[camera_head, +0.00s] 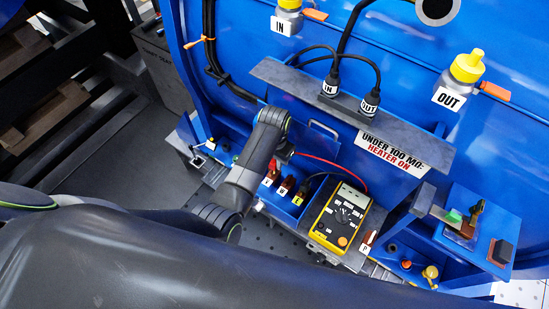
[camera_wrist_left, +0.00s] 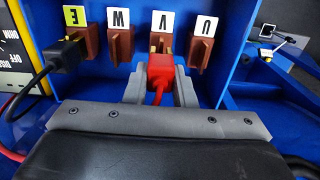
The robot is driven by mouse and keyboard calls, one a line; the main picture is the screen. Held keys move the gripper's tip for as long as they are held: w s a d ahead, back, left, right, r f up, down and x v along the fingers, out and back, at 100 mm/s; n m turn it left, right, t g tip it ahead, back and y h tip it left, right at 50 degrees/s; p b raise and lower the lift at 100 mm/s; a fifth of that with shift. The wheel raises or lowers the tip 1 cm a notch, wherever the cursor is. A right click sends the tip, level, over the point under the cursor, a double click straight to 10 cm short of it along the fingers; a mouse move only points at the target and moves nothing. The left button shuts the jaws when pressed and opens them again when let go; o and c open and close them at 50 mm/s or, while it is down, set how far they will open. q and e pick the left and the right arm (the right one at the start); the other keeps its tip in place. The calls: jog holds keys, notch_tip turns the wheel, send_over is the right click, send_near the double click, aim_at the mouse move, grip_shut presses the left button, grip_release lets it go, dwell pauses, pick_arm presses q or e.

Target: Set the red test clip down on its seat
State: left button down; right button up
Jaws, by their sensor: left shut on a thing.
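My left gripper (camera_wrist_left: 160,88) is shut on the red test clip (camera_wrist_left: 160,68), whose red lead hangs back between the fingers. In the left wrist view the clip is at the brown terminal block under the V label (camera_wrist_left: 162,21), its tip close to the brass post; I cannot tell if they touch. In the head view my left gripper (camera_head: 284,153) is partly hidden by its own arm, and the clip is not clear. The red lead (camera_head: 322,162) runs to the yellow meter (camera_head: 341,218). My right gripper is not in view.
More terminal blocks stand beside it: U (camera_wrist_left: 202,52), W (camera_wrist_left: 120,43) and E, which carries a black clip (camera_wrist_left: 63,55). A blue wall (camera_wrist_left: 235,50) bounds the row near U. A grey shelf with IN and OUT plugs (camera_head: 350,108) overhangs behind.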

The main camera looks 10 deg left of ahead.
pick_arm(q)
jog(key=shift+f+b, duration=0.4)
jog(key=shift+f, duration=0.65)
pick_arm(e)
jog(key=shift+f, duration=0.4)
pick_arm(q)
jog(key=c, duration=1.1)
grip_release()
jog(key=shift+r, duration=0.1)
